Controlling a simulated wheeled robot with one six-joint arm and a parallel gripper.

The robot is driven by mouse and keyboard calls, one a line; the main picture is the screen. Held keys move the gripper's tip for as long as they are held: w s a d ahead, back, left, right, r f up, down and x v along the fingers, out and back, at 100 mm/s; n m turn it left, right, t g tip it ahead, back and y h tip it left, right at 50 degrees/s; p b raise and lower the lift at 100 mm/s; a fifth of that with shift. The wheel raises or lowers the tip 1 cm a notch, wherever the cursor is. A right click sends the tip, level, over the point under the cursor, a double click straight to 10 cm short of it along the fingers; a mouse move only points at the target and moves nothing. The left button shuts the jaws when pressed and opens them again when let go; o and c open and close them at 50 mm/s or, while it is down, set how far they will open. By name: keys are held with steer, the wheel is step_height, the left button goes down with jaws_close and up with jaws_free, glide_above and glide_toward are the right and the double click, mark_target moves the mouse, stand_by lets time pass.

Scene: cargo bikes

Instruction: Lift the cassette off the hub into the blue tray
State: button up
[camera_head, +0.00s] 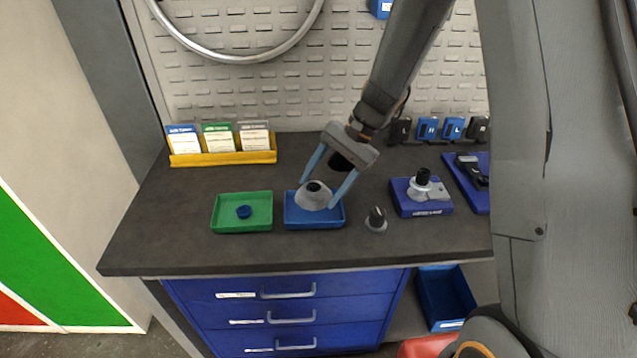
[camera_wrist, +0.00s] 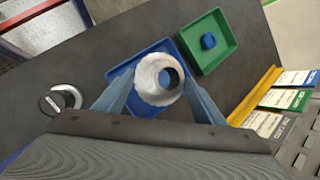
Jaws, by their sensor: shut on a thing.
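The cassette (camera_head: 313,196) is a grey, cone-shaped ring with a dark central hole. It is between the two blue fingers of my gripper (camera_head: 329,190), which is shut on it. It is over the blue tray (camera_head: 300,222); whether it touches the tray floor I cannot tell. In the wrist view the cassette (camera_wrist: 158,92) sits between the fingertips, with the blue tray (camera_wrist: 151,48) behind it. A hub-like part (camera_head: 423,186) stands on a blue block to the right, with a dark knob on top.
A green tray (camera_head: 228,224) with a blue round cap (camera_head: 243,212) is left of the blue tray. A small black-topped piece (camera_head: 376,219) stands on the bench to the right. A yellow card holder (camera_head: 225,158) is at the back left. The front left bench is clear.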

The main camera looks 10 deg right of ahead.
mark_target(328, 190)
steer(key=shift+f+b, duration=1.2)
steer(key=shift+f, duration=0.8)
steer(key=shift+f, duration=0.1)
steer(key=o, duration=1.6)
steer(key=shift+s+f, duration=0.1)
